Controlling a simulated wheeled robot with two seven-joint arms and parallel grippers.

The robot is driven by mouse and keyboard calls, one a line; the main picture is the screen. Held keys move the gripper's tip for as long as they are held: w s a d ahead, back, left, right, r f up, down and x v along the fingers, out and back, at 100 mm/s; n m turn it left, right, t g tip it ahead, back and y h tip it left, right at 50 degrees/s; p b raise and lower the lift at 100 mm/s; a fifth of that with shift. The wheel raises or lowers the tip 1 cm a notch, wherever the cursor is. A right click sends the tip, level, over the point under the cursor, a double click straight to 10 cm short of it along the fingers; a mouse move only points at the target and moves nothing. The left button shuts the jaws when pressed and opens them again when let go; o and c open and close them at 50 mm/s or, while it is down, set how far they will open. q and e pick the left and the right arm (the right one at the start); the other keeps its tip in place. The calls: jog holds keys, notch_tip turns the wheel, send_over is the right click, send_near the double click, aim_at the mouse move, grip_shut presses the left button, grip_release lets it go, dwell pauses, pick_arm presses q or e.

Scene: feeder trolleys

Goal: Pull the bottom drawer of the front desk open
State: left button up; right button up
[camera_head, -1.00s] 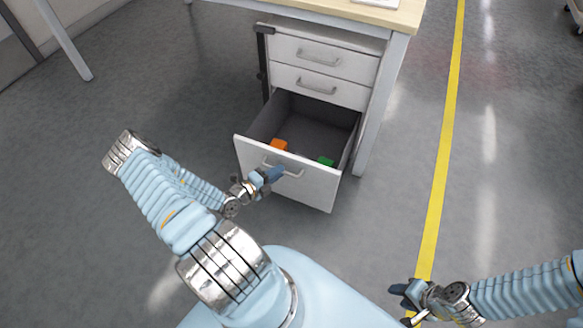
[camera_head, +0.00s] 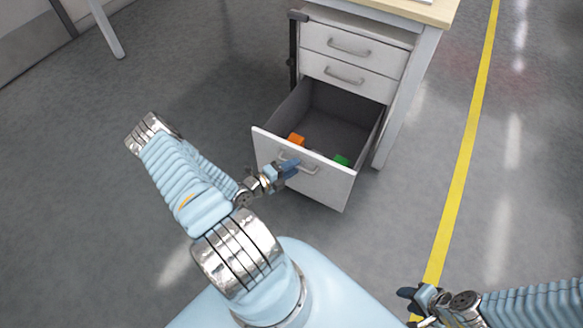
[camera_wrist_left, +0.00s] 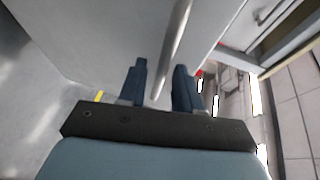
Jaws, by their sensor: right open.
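The bottom drawer (camera_head: 315,182) of the white desk unit is pulled well out, showing its grey inside. Its metal bar handle (camera_head: 312,168) is on the drawer front. My left gripper (camera_head: 288,168) is at the left part of this handle. In the left wrist view the handle (camera_wrist_left: 172,50) runs between the two blue fingers of my left gripper (camera_wrist_left: 159,80). Narrow gaps seem to show beside the bar, so I cannot tell whether the fingers press on it. My right gripper (camera_head: 408,300) is open and empty, low at the right, away from the desk.
An orange block (camera_head: 296,140) and a green block (camera_head: 341,161) lie inside the drawer. Two shut drawers (camera_head: 350,58) sit above it, under the wooden desk top (camera_head: 432,10). A desk leg (camera_head: 405,100) stands right of the drawer. Grey floor beside the yellow line (camera_head: 462,165) is clear.

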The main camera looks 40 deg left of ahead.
pick_arm(q)
jog(key=shift+s, duration=0.1)
jog(key=v, duration=1.3)
jog(key=shift+s+b, duration=0.3)
jog(key=shift+b, duration=0.1)
jog(key=shift+r, duration=0.15)
jog(key=shift+w+d, duration=0.1)
